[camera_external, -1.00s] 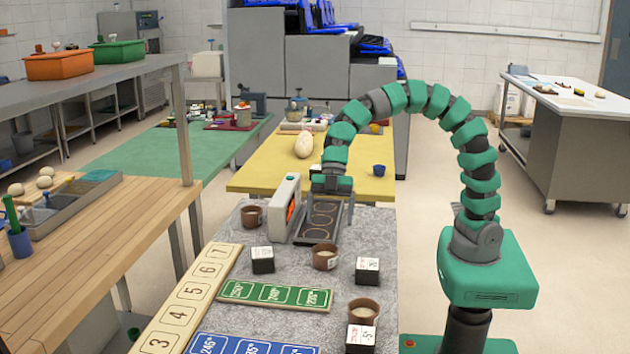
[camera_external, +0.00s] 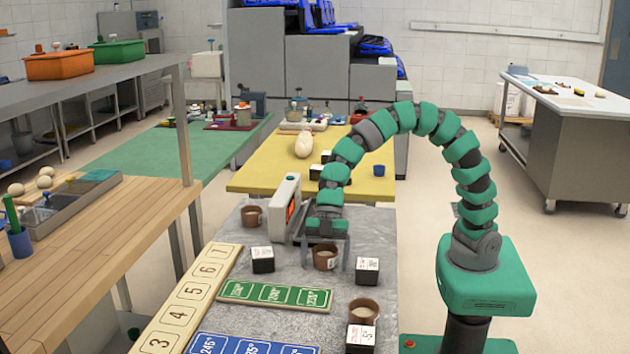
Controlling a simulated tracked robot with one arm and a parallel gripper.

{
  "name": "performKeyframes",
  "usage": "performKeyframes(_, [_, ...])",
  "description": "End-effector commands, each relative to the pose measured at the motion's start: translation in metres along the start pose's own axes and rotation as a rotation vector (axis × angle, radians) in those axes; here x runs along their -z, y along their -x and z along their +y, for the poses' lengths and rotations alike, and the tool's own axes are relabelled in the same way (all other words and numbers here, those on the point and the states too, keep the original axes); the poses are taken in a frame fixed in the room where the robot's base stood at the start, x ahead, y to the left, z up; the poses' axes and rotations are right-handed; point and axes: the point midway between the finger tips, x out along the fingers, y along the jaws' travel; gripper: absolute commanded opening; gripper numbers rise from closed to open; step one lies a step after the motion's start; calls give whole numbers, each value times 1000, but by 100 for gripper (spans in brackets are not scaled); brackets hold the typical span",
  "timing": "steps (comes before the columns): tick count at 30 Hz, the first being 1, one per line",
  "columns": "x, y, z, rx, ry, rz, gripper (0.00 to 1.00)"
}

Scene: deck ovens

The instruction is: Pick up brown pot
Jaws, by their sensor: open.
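Three brown pots stand on the grey speckled worktop (camera_external: 225,316). The middle brown pot (camera_external: 325,261) is between the fingers of my gripper (camera_external: 325,256), which is lowered over it with one finger on each side. My gripper is open; whether a finger touches the pot is too small to tell. Its upper part is partly hidden by the gripper. A second brown pot (camera_external: 251,217) stands at the back left, beside a white device. A third brown pot (camera_external: 363,311) stands at the front right, with pale contents.
The white device (camera_external: 288,206) stands close left of my gripper. White-topped dark cubes stand at left (camera_external: 262,260), right (camera_external: 367,270) and front (camera_external: 360,338). A green number strip (camera_external: 275,295) and cream number board (camera_external: 186,300) lie in front. A yellow table (camera_external: 265,167) is behind.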

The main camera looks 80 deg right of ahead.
Motion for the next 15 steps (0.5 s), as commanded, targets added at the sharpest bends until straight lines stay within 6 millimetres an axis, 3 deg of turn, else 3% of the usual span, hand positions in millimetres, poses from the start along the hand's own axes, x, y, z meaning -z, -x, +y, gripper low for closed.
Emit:
performKeyframes(4, [0, 1, 0, -1, 0, 0, 88])
performKeyframes(5, [0, 1, 0, -1, 0, 0, 83])
performKeyframes(10, [0, 1, 0, -1, 0, 0, 36])
performKeyframes(15, [0, 1, 0, -1, 0, 0, 35])
